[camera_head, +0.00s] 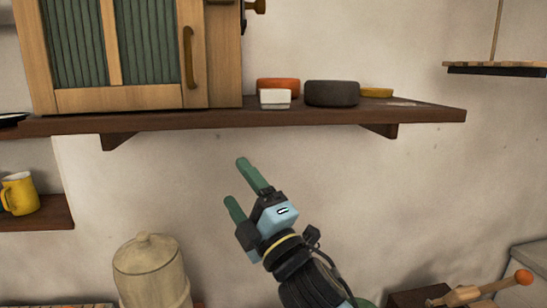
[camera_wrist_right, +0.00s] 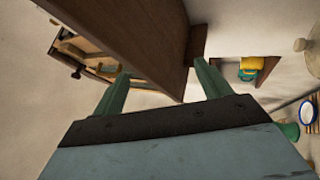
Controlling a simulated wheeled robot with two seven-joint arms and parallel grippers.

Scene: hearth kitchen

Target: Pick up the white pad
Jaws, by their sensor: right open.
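The white pad (camera_head: 275,98) is a small white block on the dark wooden wall shelf (camera_head: 300,117), near its front edge. It stands in front of an orange round dish (camera_head: 279,84) and just left of a dark grey round bowl (camera_head: 331,93). My right gripper (camera_head: 238,181) is below the shelf, apart from the pad, with its two green fingers spread and nothing between them. In the right wrist view the open gripper (camera_wrist_right: 162,88) is close to the shelf (camera_wrist_right: 135,35); the pad cannot be made out there. My left gripper is not in view.
A wooden cabinet (camera_head: 75,98) with green panels fills the shelf's left part. A yellow dish (camera_head: 376,92) lies right of the bowl. A shelf bracket (camera_head: 380,131) hangs below. A beige lidded jar (camera_head: 150,270) stands lower left. The wall beneath the shelf is clear.

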